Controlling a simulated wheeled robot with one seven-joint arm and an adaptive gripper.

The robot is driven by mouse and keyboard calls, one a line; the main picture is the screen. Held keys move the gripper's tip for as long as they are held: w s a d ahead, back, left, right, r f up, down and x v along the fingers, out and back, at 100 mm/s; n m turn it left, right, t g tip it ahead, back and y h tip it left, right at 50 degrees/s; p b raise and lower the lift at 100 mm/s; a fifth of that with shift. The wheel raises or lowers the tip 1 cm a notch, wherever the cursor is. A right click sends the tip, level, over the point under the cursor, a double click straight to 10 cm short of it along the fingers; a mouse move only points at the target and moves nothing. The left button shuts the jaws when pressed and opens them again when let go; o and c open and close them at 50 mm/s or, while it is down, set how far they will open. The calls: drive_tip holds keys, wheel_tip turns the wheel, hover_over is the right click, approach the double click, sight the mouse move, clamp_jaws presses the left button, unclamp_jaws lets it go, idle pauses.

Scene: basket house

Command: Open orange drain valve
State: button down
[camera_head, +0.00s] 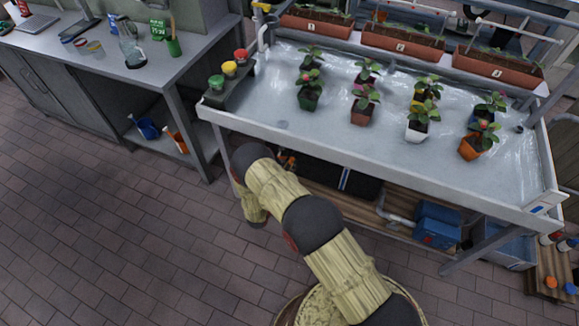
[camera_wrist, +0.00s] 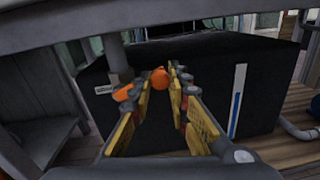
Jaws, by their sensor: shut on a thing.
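The orange drain valve (camera_wrist: 159,79) shows as a small rounded orange piece in the wrist view, in front of a black tank (camera_wrist: 215,85). My gripper (camera_wrist: 165,77) has its yellow-padded fingers on both sides of this piece and is shut on it. Another orange part (camera_wrist: 123,92) shows just left of the left finger; I cannot tell whether it belongs to the valve. In the head view my arm reaches to the front left of the wet plant table (camera_head: 400,165), and its end is mostly hidden there.
The table's edge (camera_wrist: 190,17) runs close above the gripper. A pipe (camera_wrist: 298,130) lies right of the tank, and a blue box (camera_head: 437,222) sits farther right underneath. Brick floor (camera_head: 110,220) is clear at left.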

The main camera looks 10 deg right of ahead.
drive_tip(key=w+a+r+n+t+b, duration=0.1)
drive_tip(key=w+a+r+n, duration=0.3)
drive_tip(key=n, duration=1)
drive_tip(key=shift+a+r+b, duration=0.2)
drive_tip(key=shift+a+b, duration=0.4)
drive_tip(key=shift+a, duration=0.15)
drive_tip(key=c, duration=1.7)
unclamp_jaws()
drive_tip(key=shift+c, duration=0.2)
drive_tip(key=shift+o, duration=0.3)
drive_tip(key=shift+s, duration=0.1)
drive_tip(key=v, duration=1.1)
drive_tip(key=shift+s+a, duration=0.2)
drive_tip(key=shift+s, duration=0.2)
